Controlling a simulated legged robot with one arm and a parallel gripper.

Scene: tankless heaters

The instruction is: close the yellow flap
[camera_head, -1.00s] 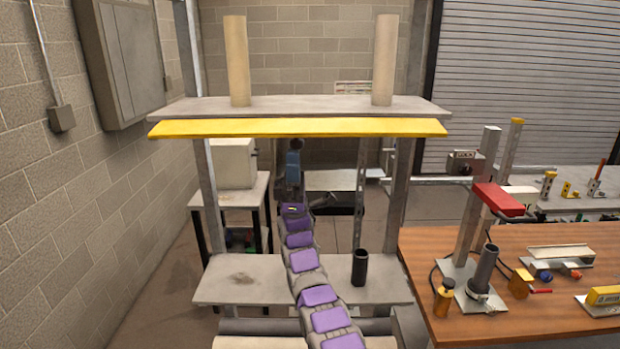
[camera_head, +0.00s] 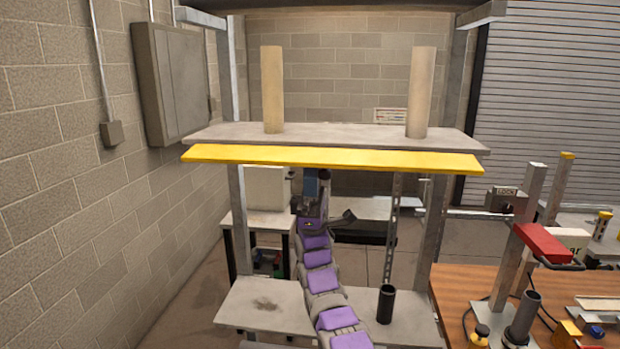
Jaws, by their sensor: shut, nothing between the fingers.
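The yellow flap (camera_head: 335,158) is a long flat strip along the front edge of the upper grey shelf (camera_head: 330,136). It sticks out toward me, roughly level, a little below the shelf top. My arm with purple panels rises from the bottom middle and reaches away from me under the flap. My gripper (camera_head: 312,180) is at the arm's far end, just below the middle of the flap. Its dark and blue end is small and partly hidden by the flap. It looks shut and empty. I cannot tell whether it touches the flap.
Two beige cylinders (camera_head: 272,90) stand on the upper shelf. A black tube (camera_head: 386,304) stands on the lower shelf (camera_head: 262,302), right of my arm. Metal posts flank the shelves. A wooden table (camera_head: 455,290) with tools is at right, a block wall (camera_head: 60,180) at left.

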